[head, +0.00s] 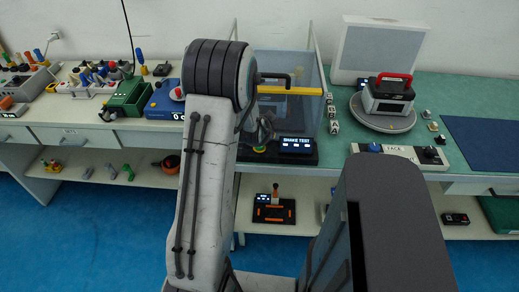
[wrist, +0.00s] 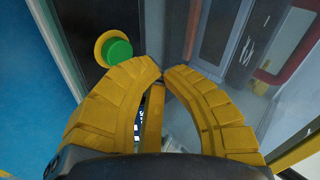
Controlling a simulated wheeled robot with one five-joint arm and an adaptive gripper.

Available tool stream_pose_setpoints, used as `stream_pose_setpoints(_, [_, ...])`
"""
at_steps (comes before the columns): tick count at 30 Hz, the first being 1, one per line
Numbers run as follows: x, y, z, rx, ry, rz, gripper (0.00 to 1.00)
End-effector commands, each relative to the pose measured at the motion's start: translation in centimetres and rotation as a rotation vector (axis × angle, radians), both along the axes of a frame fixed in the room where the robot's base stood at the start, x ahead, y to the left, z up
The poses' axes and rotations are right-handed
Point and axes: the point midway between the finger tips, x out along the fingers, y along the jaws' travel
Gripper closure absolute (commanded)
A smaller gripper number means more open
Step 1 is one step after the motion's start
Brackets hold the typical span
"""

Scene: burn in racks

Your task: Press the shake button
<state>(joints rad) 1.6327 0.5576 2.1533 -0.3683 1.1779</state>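The shake button is a round green button (wrist: 117,51) in a yellow ring, just left of and beyond my fingertips in the wrist view. In the head view a bit of its yellow-green rim (head: 259,149) shows at the front of the shake test station, beside the lit "SHAKE TEST" display (head: 297,145). My gripper (wrist: 163,71) has its yellow fingers curved in with the tips almost together and nothing between them. The tips look apart from the button. In the head view my arm hides most of the gripper.
A clear-walled box (head: 300,100) with a yellow bar (head: 290,91) stands behind the display. Small white dice-like blocks (head: 332,112) stand to its right, then a round plate (head: 383,122) bearing a red-handled device (head: 388,93). A green case (head: 125,98) and blue device sit left.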

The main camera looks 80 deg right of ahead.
Motion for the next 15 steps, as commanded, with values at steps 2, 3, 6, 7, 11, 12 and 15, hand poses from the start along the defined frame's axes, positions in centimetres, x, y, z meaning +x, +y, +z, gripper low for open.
stream_pose_setpoints(2, [-0.01,-0.03,-1.07,-0.001,0.0,0.0,1.0])
stream_pose_setpoints(3, [0.0,-0.04,-1.25,-0.001,0.0,0.0,1.0])
stream_pose_setpoints(6, [0.0,-0.05,-1.51,-0.001,0.0,0.0,1.0])
stream_pose_setpoints(7, [0.0,-0.05,-1.54,-0.002,0.0,0.0,1.0])
stream_pose_setpoints(11, [0.0,-0.05,-1.51,-0.001,0.0,0.0,1.0])
stream_pose_setpoints(12, [-0.01,-0.05,-1.48,-0.001,0.0,0.0,1.0])
stream_pose_setpoints(15, [0.0,-0.06,-1.46,-0.001,0.0,0.0,1.0])
